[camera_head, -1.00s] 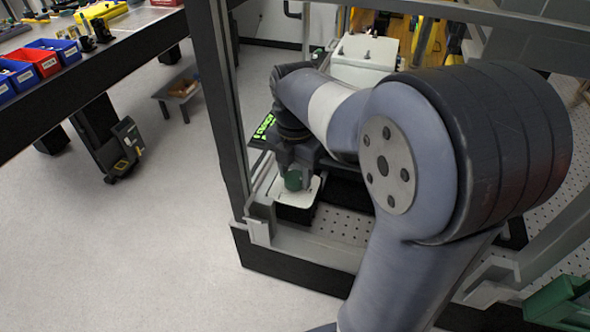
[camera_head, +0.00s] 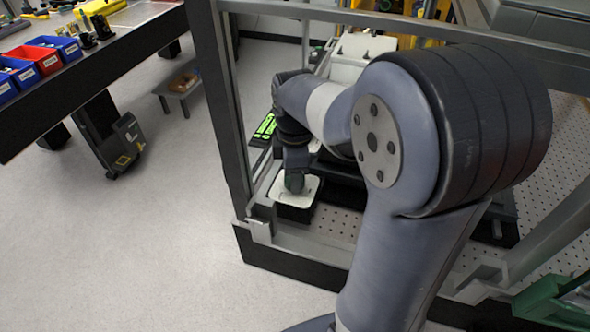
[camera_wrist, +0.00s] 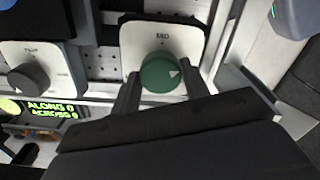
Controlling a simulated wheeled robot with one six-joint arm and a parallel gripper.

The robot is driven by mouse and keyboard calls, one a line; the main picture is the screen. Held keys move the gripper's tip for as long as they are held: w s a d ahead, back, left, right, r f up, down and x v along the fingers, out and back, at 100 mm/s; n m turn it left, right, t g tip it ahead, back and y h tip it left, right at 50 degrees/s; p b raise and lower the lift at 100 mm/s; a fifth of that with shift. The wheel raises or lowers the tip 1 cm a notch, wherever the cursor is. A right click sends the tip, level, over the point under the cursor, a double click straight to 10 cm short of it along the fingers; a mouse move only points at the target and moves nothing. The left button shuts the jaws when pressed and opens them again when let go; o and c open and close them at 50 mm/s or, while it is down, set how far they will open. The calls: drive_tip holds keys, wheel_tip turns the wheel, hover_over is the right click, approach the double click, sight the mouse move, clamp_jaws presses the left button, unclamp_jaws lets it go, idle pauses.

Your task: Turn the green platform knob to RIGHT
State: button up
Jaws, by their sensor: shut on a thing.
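In the head view my gripper (camera_head: 295,172) reaches down onto the white plate (camera_head: 311,187); the knob is mostly hidden there. The plate's other labels are hidden or not readable.
A black knob (camera_wrist: 28,78) on another white plate is at the left in the wrist view. Below it a green-lit display (camera_wrist: 50,109) reads ALONG 0 and ACROSS 0. A grey frame post (camera_head: 222,100) stands left of my arm; perforated base (camera_head: 335,222) lies around the plate.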

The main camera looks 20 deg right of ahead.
drive_tip(key=m+p, duration=0.1)
drive_tip(key=m, duration=0.5)
drive_tip(key=shift+r+m, duration=0.1)
drive_tip(key=shift+m, duration=0.2)
drive_tip(key=m, duration=0.5)
drive_tip(key=shift+p, duration=0.35)
drive_tip(key=shift+m, duration=0.4)
drive_tip(key=o, duration=1)
wheel_tip(320, 180, up, 7)
drive_tip(key=shift+r, duration=0.2)
drive_tip(key=shift+f, duration=0.15)
wheel_tip(320, 180, down, 7)
drive_tip(key=shift+s+f, duration=0.1)
drive_tip(key=shift+n, duration=0.4)
